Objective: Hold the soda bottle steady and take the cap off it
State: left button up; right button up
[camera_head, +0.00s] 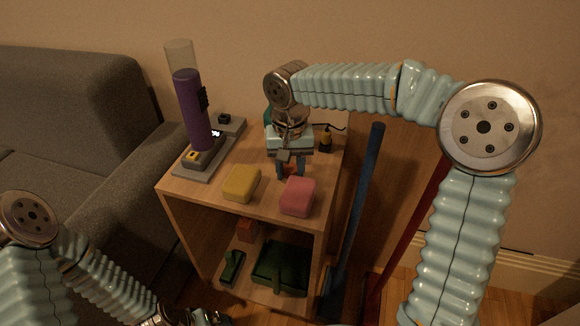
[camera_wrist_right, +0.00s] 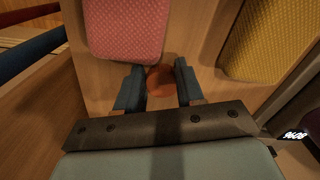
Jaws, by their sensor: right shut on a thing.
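My right gripper (camera_head: 290,172) points down over the top of the wooden cabinet, behind the pink block. Its two dark fingers are shut on a small round orange-red thing, which shows between them in the right wrist view (camera_wrist_right: 160,80). I cannot tell whether this is the soda bottle's cap or another part of it. No whole soda bottle can be made out; the gripper and wrist hide much of that spot. My left gripper (camera_head: 212,318) is only partly in view at the bottom edge, low in front of the cabinet, and its jaws cannot be read.
A yellow block (camera_head: 241,183) and a pink block (camera_head: 297,196) lie on the wooden cabinet (camera_head: 200,187) near its front edge. A tall purple cylinder (camera_head: 192,110) stands at its left. Green items (camera_head: 280,268) sit on the lower shelf. A blue pole (camera_head: 362,200) stands at right, a grey sofa (camera_head: 85,110) at left.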

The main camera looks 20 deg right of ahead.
jog(key=shift+f, duration=0.2)
jog(key=o, duration=1.2)
jog(key=shift+c, duration=0.2)
jog(key=shift+r, duration=0.1)
